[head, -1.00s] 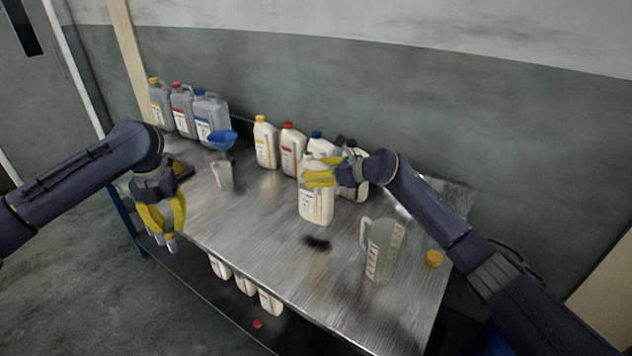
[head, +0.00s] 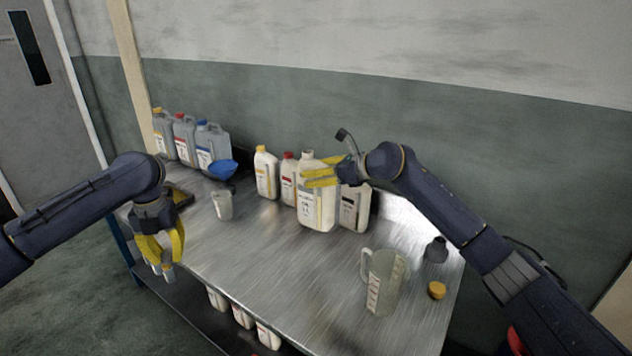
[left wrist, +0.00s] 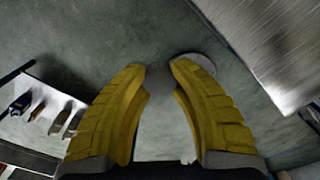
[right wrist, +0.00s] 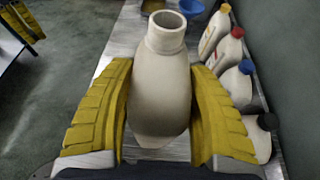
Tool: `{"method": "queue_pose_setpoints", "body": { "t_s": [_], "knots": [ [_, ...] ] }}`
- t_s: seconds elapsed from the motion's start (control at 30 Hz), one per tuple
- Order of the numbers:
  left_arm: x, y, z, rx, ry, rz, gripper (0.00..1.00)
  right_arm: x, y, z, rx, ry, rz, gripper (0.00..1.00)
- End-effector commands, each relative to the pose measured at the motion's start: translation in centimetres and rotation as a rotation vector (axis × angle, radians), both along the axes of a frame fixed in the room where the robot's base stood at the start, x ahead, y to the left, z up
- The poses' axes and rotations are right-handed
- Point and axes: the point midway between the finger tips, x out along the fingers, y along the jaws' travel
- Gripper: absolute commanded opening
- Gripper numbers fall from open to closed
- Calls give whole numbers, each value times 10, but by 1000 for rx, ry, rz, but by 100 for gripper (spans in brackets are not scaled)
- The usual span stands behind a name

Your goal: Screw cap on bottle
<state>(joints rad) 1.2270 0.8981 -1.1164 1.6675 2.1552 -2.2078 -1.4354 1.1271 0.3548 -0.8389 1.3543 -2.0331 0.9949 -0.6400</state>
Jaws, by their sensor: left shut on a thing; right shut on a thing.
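My right gripper (head: 322,178) is shut on a cream bottle (head: 316,212) with a printed label, near the back of the table in the head view. In the right wrist view the bottle (right wrist: 161,95) stands between the two yellow fingers. Its neck (right wrist: 166,32) is open, with no cap on it. A loose yellow cap (head: 437,290) lies on the table at the right.
Capped cream bottles (head: 265,175) and grey jugs (head: 212,148) line the wall. A blue funnel (head: 222,170), a small pale cup (head: 222,206), a clear measuring jug (head: 383,285) and a dark funnel (head: 436,250) stand on the table. The front middle is clear.

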Motion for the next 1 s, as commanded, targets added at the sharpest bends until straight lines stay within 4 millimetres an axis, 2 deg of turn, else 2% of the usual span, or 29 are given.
{"method": "queue_pose_setpoints", "body": {
  "t_s": [0.1,0.4,1.0],
  "knots": [
    [0,0,0,0,0,0,15,0,0,12,3,-5,0,6],
    [0,0,0,0,0,0,15,0,0,27,2,-4,0,6],
    [0,0,0,0,0,0,15,0,0,36,2,-4,0,6]
  ]
}}
